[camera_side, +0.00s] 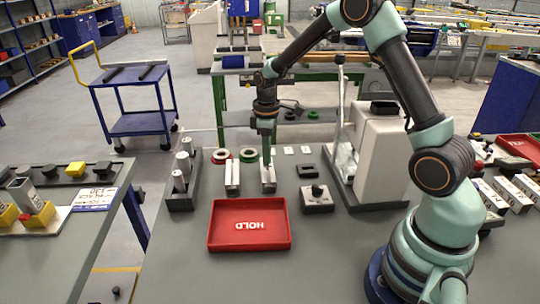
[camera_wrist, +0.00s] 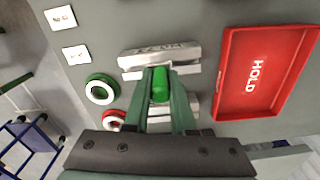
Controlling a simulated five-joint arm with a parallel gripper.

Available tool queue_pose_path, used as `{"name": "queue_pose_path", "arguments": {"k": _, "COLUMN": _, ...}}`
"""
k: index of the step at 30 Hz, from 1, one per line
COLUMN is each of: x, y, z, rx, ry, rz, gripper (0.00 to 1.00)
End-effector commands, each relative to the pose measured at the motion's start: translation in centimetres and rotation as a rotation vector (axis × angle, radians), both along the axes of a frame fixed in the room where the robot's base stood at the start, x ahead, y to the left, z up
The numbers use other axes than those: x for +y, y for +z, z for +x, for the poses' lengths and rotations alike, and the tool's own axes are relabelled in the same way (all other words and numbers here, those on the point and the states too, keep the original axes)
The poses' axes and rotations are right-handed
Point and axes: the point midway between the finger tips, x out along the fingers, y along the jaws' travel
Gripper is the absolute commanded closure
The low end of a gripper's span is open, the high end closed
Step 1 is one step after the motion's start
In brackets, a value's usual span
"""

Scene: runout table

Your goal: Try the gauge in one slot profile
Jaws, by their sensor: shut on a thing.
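My gripper (camera_side: 266,132) points down and is shut on a green gauge (camera_wrist: 160,86). The gauge also shows in the side view (camera_side: 267,153), upright below the jaws. Its lower end meets the top of the right-hand slot profile (camera_side: 268,179); I cannot tell whether it is in the slot. That pale metal profile lies across the upper middle of the wrist view (camera_wrist: 165,58), with faint marking on it. A second slot profile (camera_side: 232,178) stands to its left. In the wrist view it is mostly hidden behind the gripper fingers.
A red HOLD tray (camera_side: 223,239) lies in front of the profiles. Red (camera_side: 221,157) and green (camera_side: 248,155) ring gauges lie behind them. A rack with metal cylinders (camera_side: 182,178) is at left, a small dark-knobbed block (camera_side: 317,196) at right.

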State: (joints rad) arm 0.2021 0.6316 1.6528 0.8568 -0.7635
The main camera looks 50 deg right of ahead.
Motion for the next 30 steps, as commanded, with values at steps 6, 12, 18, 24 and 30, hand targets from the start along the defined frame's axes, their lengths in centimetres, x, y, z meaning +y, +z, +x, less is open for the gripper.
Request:
{"name": "queue_pose_path", "arguments": {"k": 6, "x": 0.0, "y": -0.3, "z": 0.0, "rx": 0.000, "ry": 0.000, "rz": 0.000, "gripper": 1.00}}
{"name": "queue_pose_path", "arguments": {"k": 12, "x": 0.0, "y": -0.7, "z": 0.0, "rx": 0.000, "ry": 0.000, "rz": 0.000, "gripper": 1.00}}
{"name": "queue_pose_path", "arguments": {"k": 18, "x": 0.0, "y": -1.1, "z": 0.0, "rx": 0.001, "ry": 0.000, "rz": 0.000, "gripper": 1.00}}
{"name": "queue_pose_path", "arguments": {"k": 24, "x": 0.0, "y": -1.4, "z": 0.0, "rx": 0.000, "ry": 0.000, "rz": 0.000, "gripper": 1.00}}
{"name": "queue_pose_path", "arguments": {"k": 30, "x": 0.0, "y": -1.7, "z": 0.0, "rx": -0.001, "ry": 0.000, "rz": 0.000, "gripper": 1.00}}
